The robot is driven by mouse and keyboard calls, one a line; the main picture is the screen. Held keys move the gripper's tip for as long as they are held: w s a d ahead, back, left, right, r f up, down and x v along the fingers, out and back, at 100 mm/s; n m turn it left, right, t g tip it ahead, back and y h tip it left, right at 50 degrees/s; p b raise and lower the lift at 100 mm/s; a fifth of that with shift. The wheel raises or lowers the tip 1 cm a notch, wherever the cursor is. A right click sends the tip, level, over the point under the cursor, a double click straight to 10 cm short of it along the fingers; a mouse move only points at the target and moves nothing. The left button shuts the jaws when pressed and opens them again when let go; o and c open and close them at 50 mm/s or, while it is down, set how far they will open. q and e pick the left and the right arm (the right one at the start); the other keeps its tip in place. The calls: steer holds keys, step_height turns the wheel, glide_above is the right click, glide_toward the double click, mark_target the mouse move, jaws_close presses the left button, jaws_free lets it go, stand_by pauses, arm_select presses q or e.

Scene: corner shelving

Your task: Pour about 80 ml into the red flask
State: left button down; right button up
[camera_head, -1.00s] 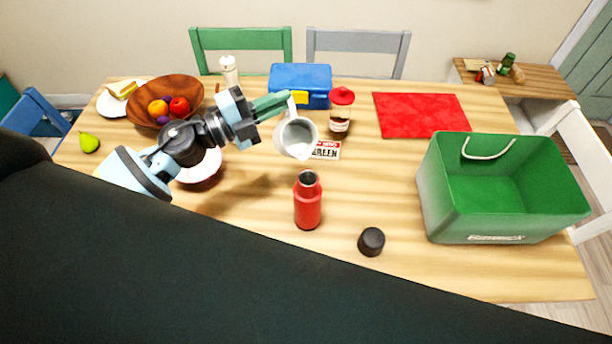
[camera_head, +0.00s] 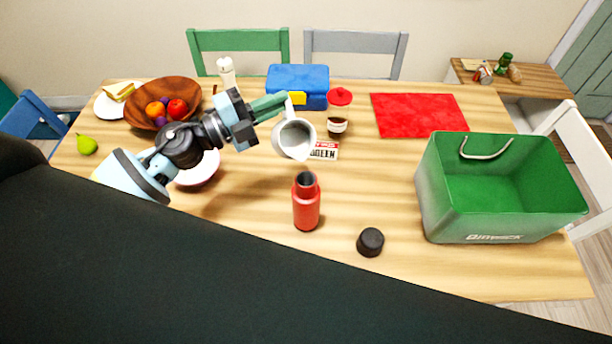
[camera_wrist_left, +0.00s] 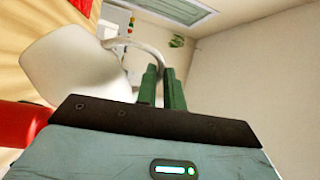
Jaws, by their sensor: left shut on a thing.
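The red flask (camera_head: 306,203) stands upright and uncapped on the table, its dark mouth facing up. My left gripper (camera_head: 284,103) is shut on the handle of a pale grey jug (camera_head: 281,140). The jug is held tilted above the table, its mouth and spout towards the flask, slightly behind and left of it. I see no stream between them, and the liquid level is unclear. In the left wrist view the jug (camera_wrist_left: 75,65) is beside the green fingers (camera_wrist_left: 162,88); a red shape at the left edge is probably the flask. My right gripper is not in view.
A black cap (camera_head: 370,242) lies right of the flask. A bowl (camera_head: 203,170) is partly behind my arm. A green crate (camera_head: 470,220) stands at right.

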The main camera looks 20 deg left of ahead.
mark_target(290, 128)
arm_select(q)
steer(key=shift+r, duration=0.1)
stand_by(0.5)
steer(key=shift+w+a+f+n, duration=0.15)
steer(key=shift+w+f+n, duration=0.1)
steer(key=shift+n, duration=0.15)
steer(key=f, duration=0.1)
steer(key=w+f+n, duration=0.1)
steer(key=a+f, duration=0.1)
steer(key=shift+w+f+n+y, duration=0.2)
steer(key=shift+w+n+y, duration=0.15)
steer(key=shift+n+y, duration=0.05)
steer(key=w+a+f+n, duration=0.2)
steer(key=w+f+n, duration=0.2)
steer(key=f+n, duration=0.1)
steer(key=shift+w+a+f+n+g+y+p, duration=0.2)
steer(key=shift+a+f+n+g+y+p, duration=0.1)
steer(key=shift+n, duration=0.1)
steer(key=shift+r, duration=0.15)
